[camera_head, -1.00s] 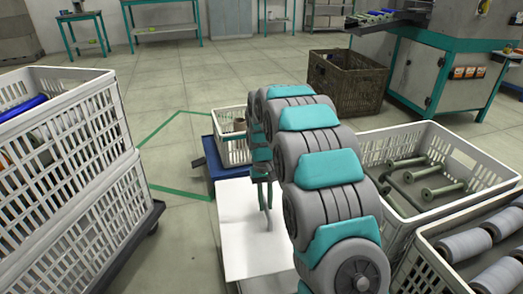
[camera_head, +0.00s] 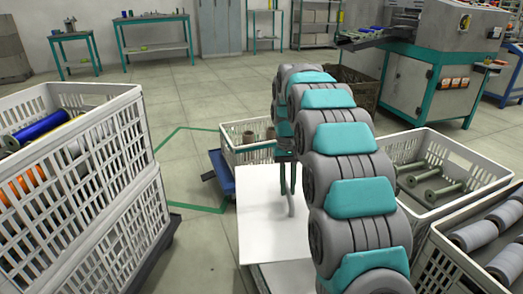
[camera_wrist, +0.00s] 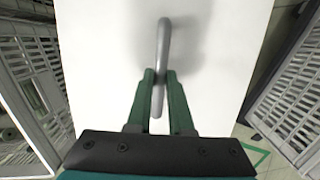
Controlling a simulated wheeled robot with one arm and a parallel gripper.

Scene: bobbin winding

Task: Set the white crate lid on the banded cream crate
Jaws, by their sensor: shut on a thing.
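The white crate lid (camera_head: 262,205) is a flat panel with a grey bar handle (camera_wrist: 163,45), held low in front of me. In the wrist view the lid (camera_wrist: 100,75) fills the middle. My gripper (camera_wrist: 159,75) has its two green fingers shut on the handle; in the head view the gripper (camera_head: 287,158) is partly hidden by my arm. A small cream crate (camera_head: 245,154) holding bobbins stands just beyond the lid, on a blue base. A dark line crosses its front, but I cannot tell for sure that it is the banded crate.
Stacked white crates (camera_head: 130,165) of coloured spools stand at left. At right are a cream crate (camera_head: 440,205) of green spools and a crate of grey rolls (camera_head: 440,262). A brown bin (camera_head: 352,88) and a machine (camera_head: 430,80) stand behind. Floor between the left stack and the lid is free.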

